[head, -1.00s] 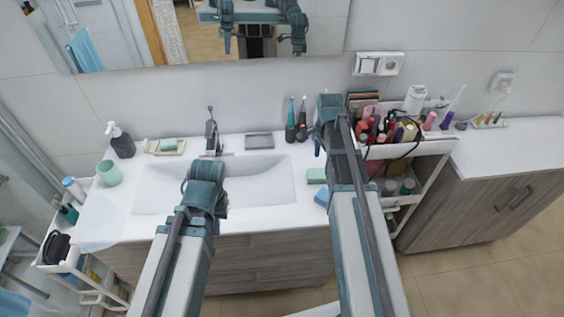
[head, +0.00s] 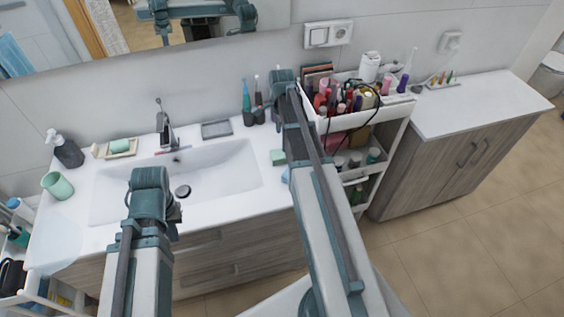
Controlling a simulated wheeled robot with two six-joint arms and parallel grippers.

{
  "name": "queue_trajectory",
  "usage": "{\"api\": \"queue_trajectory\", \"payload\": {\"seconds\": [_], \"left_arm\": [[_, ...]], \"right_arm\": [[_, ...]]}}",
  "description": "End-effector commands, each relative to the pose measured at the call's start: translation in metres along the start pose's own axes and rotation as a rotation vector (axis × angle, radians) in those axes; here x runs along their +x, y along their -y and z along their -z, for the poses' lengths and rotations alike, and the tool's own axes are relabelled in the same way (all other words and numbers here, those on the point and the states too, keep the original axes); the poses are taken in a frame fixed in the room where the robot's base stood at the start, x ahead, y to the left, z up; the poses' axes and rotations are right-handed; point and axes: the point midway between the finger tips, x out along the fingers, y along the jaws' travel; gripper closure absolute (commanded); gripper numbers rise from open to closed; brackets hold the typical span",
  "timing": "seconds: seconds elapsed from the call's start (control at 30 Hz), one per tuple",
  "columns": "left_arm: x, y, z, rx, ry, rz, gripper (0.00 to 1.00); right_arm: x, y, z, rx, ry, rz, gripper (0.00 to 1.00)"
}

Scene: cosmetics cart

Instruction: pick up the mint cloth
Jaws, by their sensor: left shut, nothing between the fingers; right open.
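A small mint-green folded piece (head: 278,157), which looks like the mint cloth, lies on the white counter right of the basin. It is too small to tell cloth from sponge. A pale, thin sheet (head: 54,243) lies at the counter's front left corner. My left gripper (head: 174,213) is shut and empty over the basin's front part, mostly behind its own wrist. My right gripper (head: 277,116) is open near the back right of the counter, above and beyond the mint piece. Its fingers are largely hidden by my arm.
The basin (head: 215,178) and its tap (head: 165,128) are in the middle. A loaded white cart (head: 390,117) stands close right of my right arm. A soap dish (head: 118,148), pump bottle (head: 66,151) and mint cup (head: 57,185) stand at the left.

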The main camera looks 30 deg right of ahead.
Motion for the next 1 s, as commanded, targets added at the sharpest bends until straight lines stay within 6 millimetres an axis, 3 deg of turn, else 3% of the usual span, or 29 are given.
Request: {"api": "queue_trajectory", "payload": {"seconds": [0.03,0.13,0.57,1.0], "left_arm": [[0.015,-0.001,0.001,0.000,0.000,0.000,1.00],[0.027,-0.003,0.002,-0.001,0.000,0.000,1.00],[0.038,-0.004,0.002,-0.002,0.000,0.000,1.00],[0.085,-0.008,0.005,-0.002,0.000,0.000,1.00]], "right_arm": [[0.015,0.000,0.000,0.000,0.000,0.000,0.00],[0.027,0.000,0.000,-0.001,0.000,0.000,0.00],[0.038,-0.001,0.000,-0.001,0.000,0.000,0.00],[0.085,-0.007,0.000,-0.001,0.000,0.000,0.00]]}}
